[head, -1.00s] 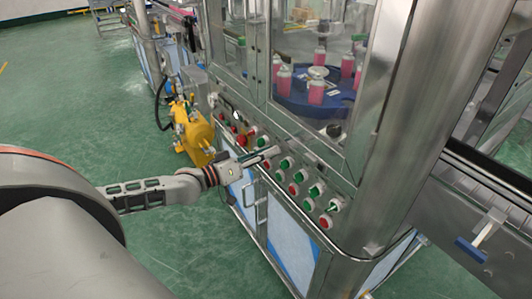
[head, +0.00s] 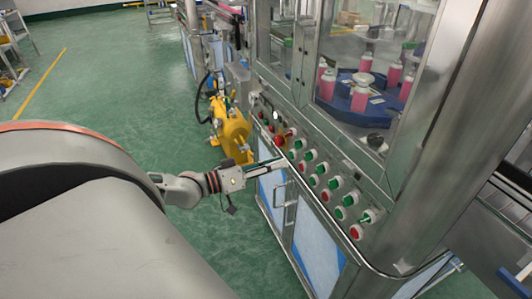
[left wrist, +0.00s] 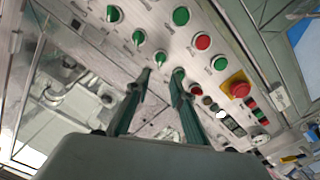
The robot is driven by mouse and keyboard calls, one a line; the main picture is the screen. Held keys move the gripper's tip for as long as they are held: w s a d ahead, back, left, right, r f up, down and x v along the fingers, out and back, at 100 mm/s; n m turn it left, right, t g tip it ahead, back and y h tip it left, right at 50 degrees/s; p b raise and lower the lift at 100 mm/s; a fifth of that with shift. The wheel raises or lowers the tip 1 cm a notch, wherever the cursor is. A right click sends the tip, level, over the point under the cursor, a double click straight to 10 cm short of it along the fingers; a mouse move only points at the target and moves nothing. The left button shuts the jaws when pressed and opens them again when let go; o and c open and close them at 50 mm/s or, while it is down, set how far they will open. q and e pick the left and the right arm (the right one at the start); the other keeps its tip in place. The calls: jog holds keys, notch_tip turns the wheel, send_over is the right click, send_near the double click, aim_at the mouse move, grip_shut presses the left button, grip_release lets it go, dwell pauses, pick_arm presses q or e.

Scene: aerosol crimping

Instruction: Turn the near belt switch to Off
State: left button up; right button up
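The control panel (left wrist: 170,30) carries two rows of red and green controls, also seen in the head view. Three green selector knobs form one row in the left wrist view, and the nearest to my fingers is one green knob (left wrist: 160,58). The labels are too small to read, so I cannot tell which is the near belt switch. My left gripper (left wrist: 162,73) is open, its two fingertips apart on either side below that knob, with nothing visible between them. In the head view the left gripper (head: 282,162) is close to the panel's lower row; contact cannot be told. My right gripper is out of view.
A red emergency button on a yellow base (left wrist: 238,88) sits beside the knobs. The glazed machine cabinet (head: 385,130) holds pink bottles. A yellow machine (head: 232,132) stands just behind my left wrist.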

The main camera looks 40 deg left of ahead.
pick_arm(q)
jog(key=shift+v, duration=1.4)
jog(key=s+d+f+m+g+y, duration=0.1)
jog(key=s+d+f+m+g, duration=0.1)
jog(key=s+d+f, duration=0.3)
jog(key=s+d+f+m+g+y, duration=0.1)
jog(key=s+d+f+m+g, duration=0.1)
jog(key=s+d+f, duration=0.3)
jog(key=s+d+f+m+g+y+p, duration=0.1)
jog(key=s+d+f, duration=0.4)
jog(key=d+f, duration=0.7)
notch_tip(320, 180, down, 4)
jog(key=shift+r+m+g+y, duration=0.1)
jog(key=shift+m+g+y, duration=0.4)
jog(key=shift+y, duration=0.1)
